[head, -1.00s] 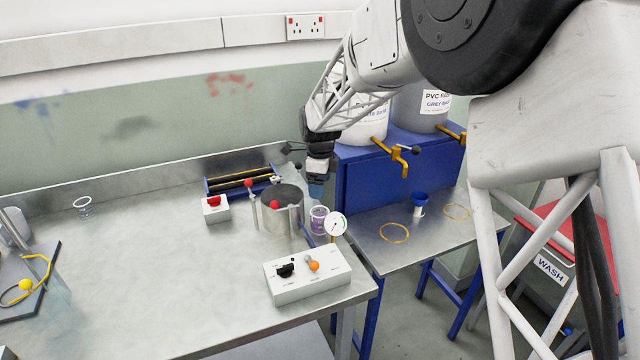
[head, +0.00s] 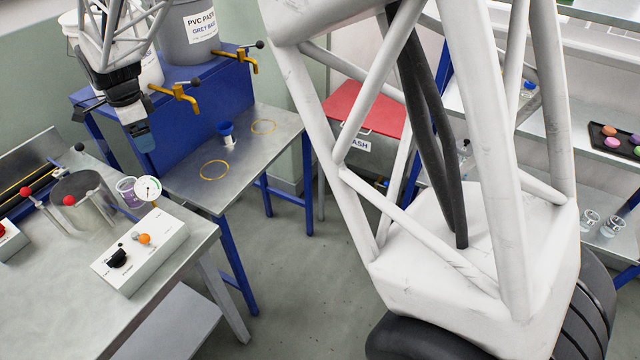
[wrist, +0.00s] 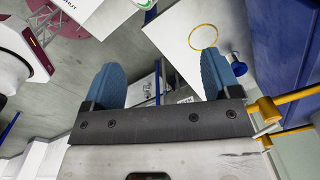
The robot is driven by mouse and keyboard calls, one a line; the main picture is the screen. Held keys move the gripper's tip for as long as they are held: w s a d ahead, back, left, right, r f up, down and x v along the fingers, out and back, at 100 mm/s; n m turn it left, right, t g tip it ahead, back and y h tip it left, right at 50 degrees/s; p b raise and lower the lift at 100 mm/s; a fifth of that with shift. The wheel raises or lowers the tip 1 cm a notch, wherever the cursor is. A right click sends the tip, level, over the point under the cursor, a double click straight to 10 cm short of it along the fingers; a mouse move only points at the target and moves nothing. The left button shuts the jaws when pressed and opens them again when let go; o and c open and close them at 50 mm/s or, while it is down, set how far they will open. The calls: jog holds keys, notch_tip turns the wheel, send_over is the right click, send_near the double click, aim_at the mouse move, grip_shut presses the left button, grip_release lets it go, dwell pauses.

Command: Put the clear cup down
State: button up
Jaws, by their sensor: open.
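A small clear cup with a purple tint (head: 128,192) stands upright on the metal bench, between the metal pot and the round dial. My gripper (head: 141,136) hangs in front of the blue stand, above and beyond this cup and apart from it. In the wrist view my gripper (wrist: 163,82) has its two blue fingers wide apart, with nothing held between them. Two other clear cups (head: 590,219) (head: 612,226) stand on a shelf at the far right.
The metal pot (head: 84,200) and a white control box (head: 140,250) stand on the bench. The blue stand (head: 190,115) has brass taps (head: 178,96) over a lower metal table (head: 245,165) with two yellow rings. A blue-topped item (head: 226,130) stands between the rings.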

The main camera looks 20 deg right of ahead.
jog(key=s+d+r+n, duration=0.25)
jog(key=s+d, duration=0.25)
jog(key=d, duration=0.4)
jog(key=s+d+r+n+t, duration=0.1)
jog(key=s+d+r+n, duration=0.1)
jog(key=s+d+r, duration=0.45)
jog(key=s+d+n, duration=0.2)
jog(key=s+d, duration=0.1)
jog(key=d, duration=0.7)
jog(key=s+d+f+n, duration=0.1)
jog(key=s+d+n, duration=0.2)
jog(key=s+d, duration=0.4)
jog(key=s+d+f+n+t, duration=0.1)
jog(key=s+d+n, duration=0.3)
jog(key=s, duration=1.1)
jog(key=shift+d+f, duration=0.4)
jog(key=shift+d, duration=1.3)
